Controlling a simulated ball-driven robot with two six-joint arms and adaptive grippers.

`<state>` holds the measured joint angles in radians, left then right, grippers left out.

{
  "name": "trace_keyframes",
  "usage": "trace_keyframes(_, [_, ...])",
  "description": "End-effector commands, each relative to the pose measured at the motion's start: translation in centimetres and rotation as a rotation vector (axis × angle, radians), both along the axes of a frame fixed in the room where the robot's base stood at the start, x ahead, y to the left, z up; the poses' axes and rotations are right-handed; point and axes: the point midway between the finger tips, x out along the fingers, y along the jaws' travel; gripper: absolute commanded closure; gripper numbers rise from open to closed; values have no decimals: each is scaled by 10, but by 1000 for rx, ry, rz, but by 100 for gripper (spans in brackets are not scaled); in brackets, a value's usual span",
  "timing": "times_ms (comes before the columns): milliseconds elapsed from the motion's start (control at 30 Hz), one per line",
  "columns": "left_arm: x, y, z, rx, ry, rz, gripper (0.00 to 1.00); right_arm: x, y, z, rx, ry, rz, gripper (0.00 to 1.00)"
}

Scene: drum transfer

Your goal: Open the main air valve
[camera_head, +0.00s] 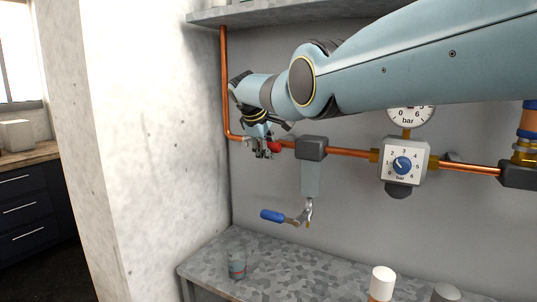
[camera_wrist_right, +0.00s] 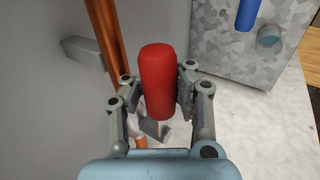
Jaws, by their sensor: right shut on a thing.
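The main air valve's red handle (camera_head: 274,147) shows beside my right gripper (camera_head: 262,151), at the left part of the copper pipe. In the wrist view the red handle (camera_wrist_right: 157,75) stands between the two fingers of my right gripper (camera_wrist_right: 160,88), which is shut on it. A grey metal piece below the handle is partly hidden. The valve body is mostly hidden behind the gripper in the head view. My left gripper is not in view.
The copper pipe (camera_head: 226,85) comes down the wall and runs right to a regulator (camera_head: 403,161) and a gauge (camera_head: 409,116). A blue handle (camera_head: 272,215) sits below a grey block (camera_head: 311,148). A speckled bench (camera_head: 300,265) lies below with a small cup (camera_head: 237,264).

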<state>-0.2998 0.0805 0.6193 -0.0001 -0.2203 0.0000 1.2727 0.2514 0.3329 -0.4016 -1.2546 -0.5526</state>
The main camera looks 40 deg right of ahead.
Motion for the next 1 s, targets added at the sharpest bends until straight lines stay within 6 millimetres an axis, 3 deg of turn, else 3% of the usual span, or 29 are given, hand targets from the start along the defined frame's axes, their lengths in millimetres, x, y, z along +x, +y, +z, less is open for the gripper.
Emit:
trace_keyframes(167, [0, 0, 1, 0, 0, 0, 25, 4, 5, 5, 5, -12, 4, 100])
trace_keyframes(200, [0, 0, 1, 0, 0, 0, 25, 4, 5, 5, 5, -13, 4, 86])
trace_keyframes(500, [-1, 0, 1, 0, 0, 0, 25, 3, 3, 4, 3, -10, 3, 49])
trace_keyframes(833, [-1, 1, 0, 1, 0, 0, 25, 2, 2, 4, 1, -7, 1, 49])
trace_keyframes(1000, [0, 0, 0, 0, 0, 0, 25, 0, 7, 13, -1, -8, 1, 49])
